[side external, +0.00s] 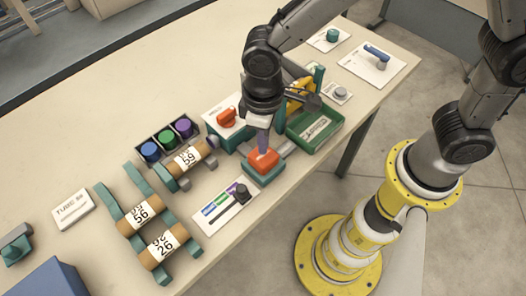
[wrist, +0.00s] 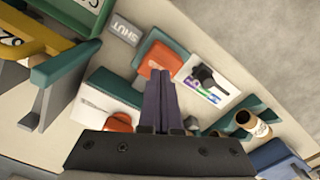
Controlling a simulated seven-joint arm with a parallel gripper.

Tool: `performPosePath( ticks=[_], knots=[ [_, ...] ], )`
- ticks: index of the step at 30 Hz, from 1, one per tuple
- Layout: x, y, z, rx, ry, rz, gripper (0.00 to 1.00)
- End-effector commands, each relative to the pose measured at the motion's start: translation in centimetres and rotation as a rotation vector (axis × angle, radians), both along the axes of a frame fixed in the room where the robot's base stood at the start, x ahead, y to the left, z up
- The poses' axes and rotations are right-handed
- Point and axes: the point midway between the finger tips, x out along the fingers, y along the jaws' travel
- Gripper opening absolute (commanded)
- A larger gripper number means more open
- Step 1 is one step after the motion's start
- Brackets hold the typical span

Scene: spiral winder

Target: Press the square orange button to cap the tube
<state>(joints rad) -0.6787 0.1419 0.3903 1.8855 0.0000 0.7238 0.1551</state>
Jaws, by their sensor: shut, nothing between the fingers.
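The square orange button (side external: 264,161) sits on a teal base at the table's right-hand edge. My gripper (side external: 264,150) is shut and empty, pointing down with its purple fingertips at the top of the button. I cannot tell whether they press it or only hover. In the wrist view the shut fingers (wrist: 159,78) overlap the lower edge of the orange button (wrist: 160,56). A cardboard tube marked 59 (side external: 188,158) lies on a teal cradle to the left. A yellow piece (side external: 301,92) behind my gripper is partly hidden.
An orange knob (side external: 227,117) stands on a white box behind the button. A panel with a black lever and coloured strips (side external: 226,207) lies in front. A green tray (side external: 315,126) is to the right. Tubes 56 (side external: 141,213) and 26 (side external: 163,245) rest on a teal rack.

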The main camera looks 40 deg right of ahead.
Motion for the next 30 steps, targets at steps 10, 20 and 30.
performPosePath(
  ticks=[10,20,30],
  knots=[
    [0.0,0.0,-0.3,0.000,0.001,0.000,0.00],
    [0.0,0.0,-1.2,0.000,0.001,0.000,0.00],
    [0.0,0.0,-2.1,-0.001,0.002,0.000,0.00]
  ],
)
